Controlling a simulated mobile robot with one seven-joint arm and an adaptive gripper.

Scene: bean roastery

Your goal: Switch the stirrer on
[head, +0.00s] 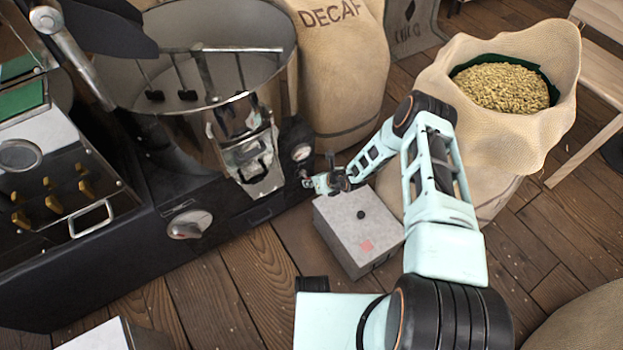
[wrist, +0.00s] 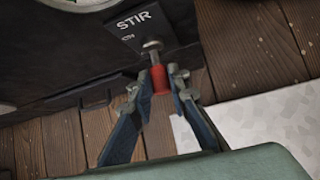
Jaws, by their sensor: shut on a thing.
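The stirrer switch is a metal toggle lever (wrist: 152,48) with a red tip (wrist: 160,79), on a dark plate lettered STIR (wrist: 133,20) in the wrist view. My gripper (wrist: 161,84) is shut on the red tip, one finger on each side. In the head view my gripper (head: 310,183) reaches the lower right front of the black machine, where the switch is too small to make out. The stirrer arms (head: 187,94) stand inside the round metal cooling pan (head: 225,100). Whether the lever is set on or off cannot be told.

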